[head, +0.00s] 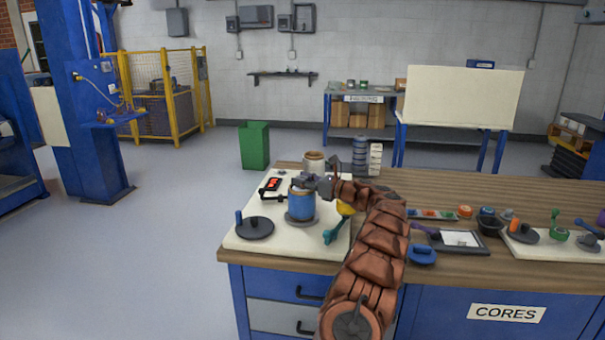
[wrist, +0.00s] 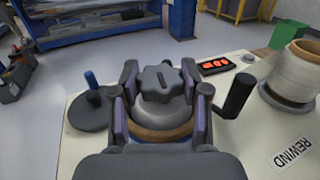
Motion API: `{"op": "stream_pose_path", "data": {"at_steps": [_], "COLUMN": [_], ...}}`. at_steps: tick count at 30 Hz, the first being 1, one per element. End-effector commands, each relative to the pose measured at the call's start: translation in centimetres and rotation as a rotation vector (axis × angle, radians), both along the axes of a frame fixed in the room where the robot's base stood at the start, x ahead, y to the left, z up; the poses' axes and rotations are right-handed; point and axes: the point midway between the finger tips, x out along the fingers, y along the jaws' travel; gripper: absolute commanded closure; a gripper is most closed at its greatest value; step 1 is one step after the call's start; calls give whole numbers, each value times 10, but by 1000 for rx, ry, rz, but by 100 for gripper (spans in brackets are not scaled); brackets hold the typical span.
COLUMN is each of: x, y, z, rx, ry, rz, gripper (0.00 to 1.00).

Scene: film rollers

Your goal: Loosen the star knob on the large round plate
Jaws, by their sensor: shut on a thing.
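The star knob (wrist: 160,84) is dark grey with rounded lobes and stands between my fingers in the wrist view. Below it a pale grey round plate (wrist: 163,122) with a tan rim shows in part; my fingers and palm hide the rest. My gripper (wrist: 161,88) is shut on the star knob, one finger on each side. In the head view my gripper (head: 318,185) is at the top of a blue roll (head: 302,205), which stands on a grey round base (head: 301,221). The knob is too small and covered to make out there.
A dark disc with a blue peg (head: 255,228) lies left of the roll on the white board (head: 243,243). A black crank handle (wrist: 236,95) stands close right of my fingers. A pale roll (wrist: 291,76), red-lit panel (wrist: 216,66) and teal-yellow tool (head: 338,230) are nearby.

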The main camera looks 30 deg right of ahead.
Motion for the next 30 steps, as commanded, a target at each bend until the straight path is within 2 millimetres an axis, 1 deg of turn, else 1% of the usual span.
{"op": "stream_pose_path", "data": {"at_steps": [5,18,30], "x": [0,0,1], "y": [0,0,1], "z": [4,2,1], "rx": [-4,-3,-3], "ry": [0,2,0], "rz": [51,151,199], "gripper": [89,89,89]}}
